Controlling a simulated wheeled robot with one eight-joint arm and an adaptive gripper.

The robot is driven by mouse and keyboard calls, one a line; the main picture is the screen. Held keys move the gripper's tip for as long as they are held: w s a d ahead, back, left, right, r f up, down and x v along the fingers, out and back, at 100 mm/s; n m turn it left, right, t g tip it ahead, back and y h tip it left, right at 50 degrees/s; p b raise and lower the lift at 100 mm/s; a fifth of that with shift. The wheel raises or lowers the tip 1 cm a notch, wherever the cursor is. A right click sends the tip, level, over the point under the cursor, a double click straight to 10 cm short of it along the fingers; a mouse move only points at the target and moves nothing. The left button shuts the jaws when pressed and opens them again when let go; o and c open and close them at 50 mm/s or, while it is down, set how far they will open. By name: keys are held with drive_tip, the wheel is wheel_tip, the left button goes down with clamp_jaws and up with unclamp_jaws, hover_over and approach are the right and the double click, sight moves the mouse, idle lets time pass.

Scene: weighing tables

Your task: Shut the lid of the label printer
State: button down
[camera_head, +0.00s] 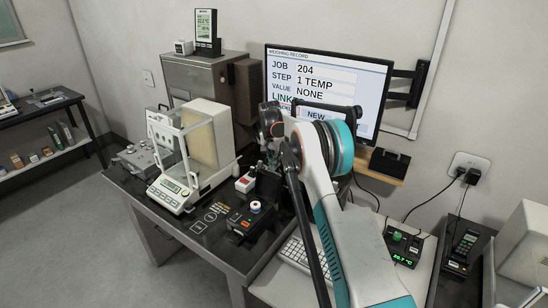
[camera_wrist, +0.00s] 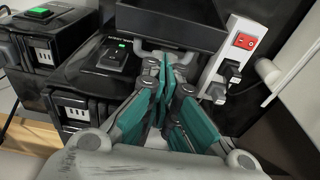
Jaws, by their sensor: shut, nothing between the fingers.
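My gripper (camera_wrist: 166,62) is shut and empty, its teal fingers together in the wrist view. Its tips are close to a pale grey bar below a dark, rimmed panel (camera_wrist: 172,22); I cannot tell whether they touch. The panel may be the label printer's lid, but this view does not settle it. In the head view my arm reaches over the table, and its end hides most of a dark device (camera_head: 267,182) beside the balance. I cannot make out the printer or its lid angle there.
A white power strip (camera_wrist: 232,55) with a red switch and plugs is right of my fingers. Black boxes (camera_wrist: 75,108) stand left. The balance (camera_head: 170,193), a small control box (camera_head: 245,222) and a monitor (camera_head: 372,80) surround my arm.

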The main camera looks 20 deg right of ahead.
drive_tip(key=shift+d+f, duration=0.1)
drive_tip(key=shift+f, duration=0.7)
drive_tip(key=shift+s+a+r+h, duration=0.2)
drive_tip(key=shift+a+r+h, duration=0.05)
drive_tip(key=shift+a+h, duration=0.1)
